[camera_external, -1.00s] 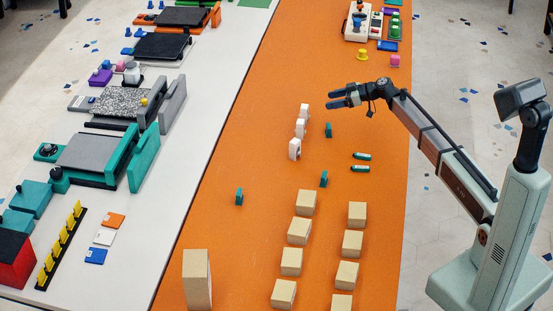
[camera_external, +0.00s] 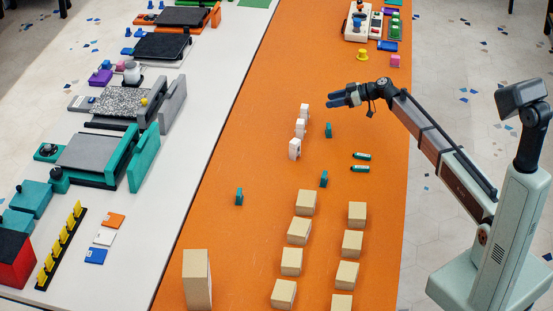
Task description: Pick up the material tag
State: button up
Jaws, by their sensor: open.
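I cannot tell for certain which thing is the material tag. Small flat cards lie in a line on the white table: an orange one (camera_external: 115,220), a white one (camera_external: 104,237) and a blue one (camera_external: 95,256). Yellow upright pieces (camera_external: 64,236) stand in a black strip beside them. My gripper (camera_external: 331,97) is open and empty, with blue fingers pointing left above the orange table. It is far to the right of the cards and touches nothing that I can see.
White upright pieces (camera_external: 295,149) and small teal pieces (camera_external: 239,197) stand on the orange table (camera_external: 235,245). Several cardboard-coloured boxes (camera_external: 306,202) stand nearer, with a taller box (camera_external: 197,279) at left. Printer-like machines (camera_external: 95,153) line the white table (camera_external: 130,245).

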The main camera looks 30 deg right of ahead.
jog(key=s+a+r+n+g+y, duration=0.1)
jog(key=a+r+n, duration=0.15)
jog(key=a, duration=0.75)
jog(key=s+a+r+n+g+y, duration=0.15)
jog(key=a+r, duration=0.25)
jog(key=a, duration=0.6)
jog(key=s+a+r+n+g, duration=0.15)
jog(key=a+r, duration=0.25)
jog(key=a, duration=0.5)
jog(key=s+a+r+n+h, duration=0.2)
jog(key=s+a+n, duration=0.1)
jog(key=s+a, duration=0.5)
jog(key=n+g+h, duration=0.6)
jog(key=n+h, duration=0.3)
jog(key=h, duration=0.1)
send_over(324, 174)
notch_tip(324, 174, down, 8)
jog(key=shift+f, duration=6.45)
